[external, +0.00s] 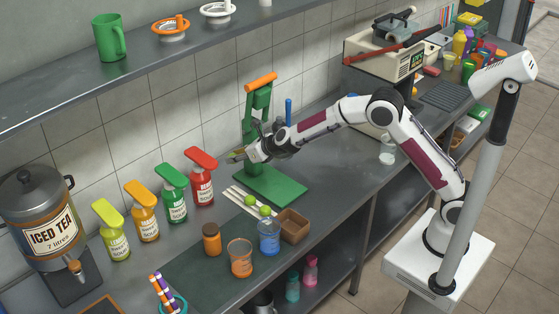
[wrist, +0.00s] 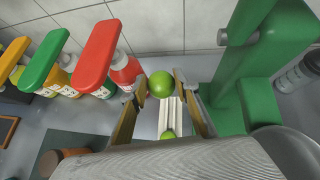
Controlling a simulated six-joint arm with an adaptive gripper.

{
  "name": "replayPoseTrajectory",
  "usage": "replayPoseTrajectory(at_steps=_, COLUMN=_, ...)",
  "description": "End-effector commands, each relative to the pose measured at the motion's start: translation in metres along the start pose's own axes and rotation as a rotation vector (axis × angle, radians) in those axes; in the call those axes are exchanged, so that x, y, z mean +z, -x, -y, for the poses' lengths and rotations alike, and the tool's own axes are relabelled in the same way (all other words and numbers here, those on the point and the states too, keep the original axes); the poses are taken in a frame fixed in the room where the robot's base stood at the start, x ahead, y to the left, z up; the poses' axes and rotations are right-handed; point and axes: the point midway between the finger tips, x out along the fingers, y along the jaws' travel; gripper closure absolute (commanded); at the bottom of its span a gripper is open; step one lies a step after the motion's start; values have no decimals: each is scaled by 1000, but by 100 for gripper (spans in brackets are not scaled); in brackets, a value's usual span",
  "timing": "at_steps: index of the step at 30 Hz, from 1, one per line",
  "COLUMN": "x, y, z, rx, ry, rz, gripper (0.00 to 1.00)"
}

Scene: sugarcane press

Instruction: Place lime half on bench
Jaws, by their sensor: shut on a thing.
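My gripper (wrist: 161,86) is shut on a round green lime half (wrist: 161,80), held between its two fingertips above the bench. In the external view my gripper (external: 237,155) is in front of the green press (external: 259,120), left of its upright, and the held lime half is too small to make out clearly.
Several sauce bottles with coloured tops, including a red one (external: 202,178), stand left of my gripper. The bench right of the press base is mostly clear.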

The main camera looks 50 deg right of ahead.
Motion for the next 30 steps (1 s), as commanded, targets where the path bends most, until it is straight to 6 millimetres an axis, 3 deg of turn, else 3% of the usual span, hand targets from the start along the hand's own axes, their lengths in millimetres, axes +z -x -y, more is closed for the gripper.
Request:
replayPoseTrajectory(at_steps=18, x=-35, y=-24, z=0, rx=1, ry=2, rz=-1, gripper=87)
replayPoseTrajectory(at_steps=30, x=-77, y=-52, z=0, rx=1, ry=1, rz=-2, gripper=87)
